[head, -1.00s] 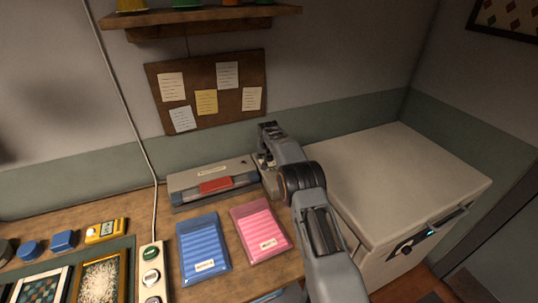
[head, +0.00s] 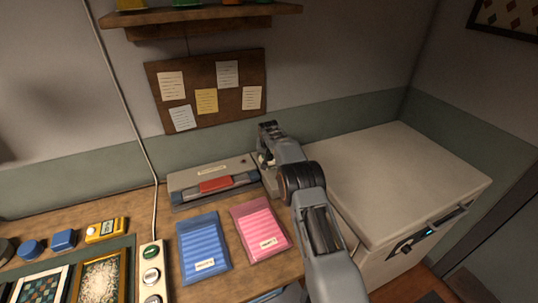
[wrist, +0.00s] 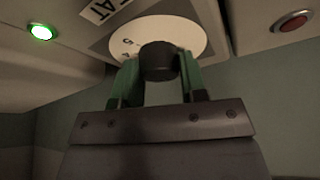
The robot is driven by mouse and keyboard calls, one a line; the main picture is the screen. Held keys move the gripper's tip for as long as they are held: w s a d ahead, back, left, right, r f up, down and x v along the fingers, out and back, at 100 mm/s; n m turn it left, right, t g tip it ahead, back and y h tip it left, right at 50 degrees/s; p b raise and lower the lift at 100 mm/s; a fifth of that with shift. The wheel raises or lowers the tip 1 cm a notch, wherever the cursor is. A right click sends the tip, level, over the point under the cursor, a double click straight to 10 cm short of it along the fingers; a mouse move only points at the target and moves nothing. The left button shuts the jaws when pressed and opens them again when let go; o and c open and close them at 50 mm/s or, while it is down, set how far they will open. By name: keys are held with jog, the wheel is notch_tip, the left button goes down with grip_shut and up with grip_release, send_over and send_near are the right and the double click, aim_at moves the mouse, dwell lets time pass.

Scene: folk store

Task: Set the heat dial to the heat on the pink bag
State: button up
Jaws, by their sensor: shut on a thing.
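The pink bag (head: 258,229) lies flat on the wooden counter with a small white label, too small to read. The heat sealer (head: 213,182), grey with a red bar, stands behind the bags. In the wrist view the heat dial (wrist: 157,60) is a dark knob on a white numbered plate (wrist: 185,32); most numbers are hidden or blurred. My gripper (wrist: 160,75) is shut on the knob with its green fingers on both sides. In the head view my arm hides the dial.
A blue bag (head: 203,246) lies left of the pink bag. A power strip (head: 151,271) with a cord is farther left. A white chest (head: 400,180) stands at right. In the wrist view a green light (wrist: 41,32) is lit and a red button (wrist: 293,21) shows.

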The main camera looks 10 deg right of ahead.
jog(key=shift+m, duration=0.3)
jog(key=m+h, duration=0.1)
jog(key=m, duration=0.1)
jog(key=shift+m, duration=0.3)
jog(key=shift+r+m+g+h+p, duration=0.1)
jog(key=shift+m+g+h+p, duration=0.45)
jog(key=shift+m, duration=0.85)
jog(key=shift+w, duration=0.1)
jog(key=o, duration=0.9)
jog(key=shift+a, duration=0.1)
jog(key=b+v, duration=0.2)
jog(key=v, duration=1.1)
jog(key=shift+a+r, duration=0.1)
jog(key=shift+r, duration=0.2)
